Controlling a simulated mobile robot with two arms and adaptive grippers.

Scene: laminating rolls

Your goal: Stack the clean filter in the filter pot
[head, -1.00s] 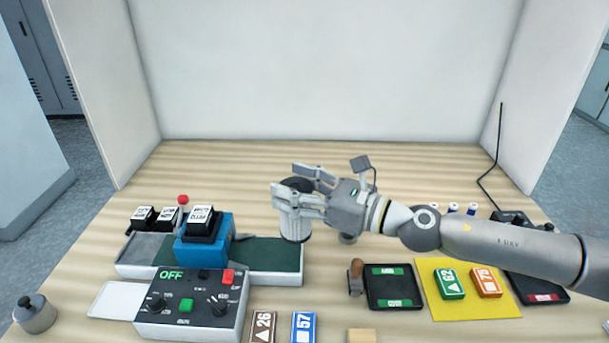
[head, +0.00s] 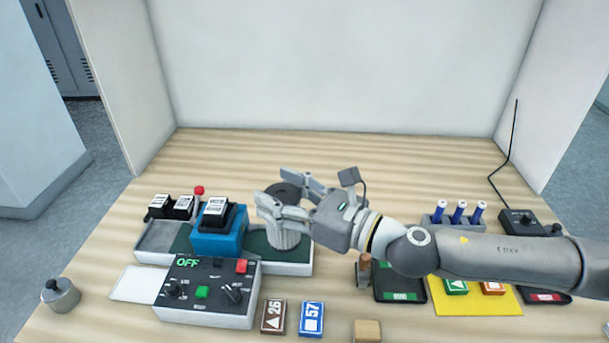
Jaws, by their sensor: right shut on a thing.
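My right gripper (head: 291,197) is shut on a pale ribbed cylinder (head: 286,237), which looks like the clean filter. It is upright, and a dark round top shows between the fingers. In the picture it stands in front of the right end of the machine's dark green bed; I cannot tell whether it touches the bed. I cannot pick out the filter pot with certainty. A grey lidded jar (head: 61,296) stands at the table's left edge. My left gripper is not in view.
A blue block (head: 218,240) and a control box (head: 207,299) reading OFF are at left. Numbered tiles (head: 312,318) lie in front. The back of the table is clear.

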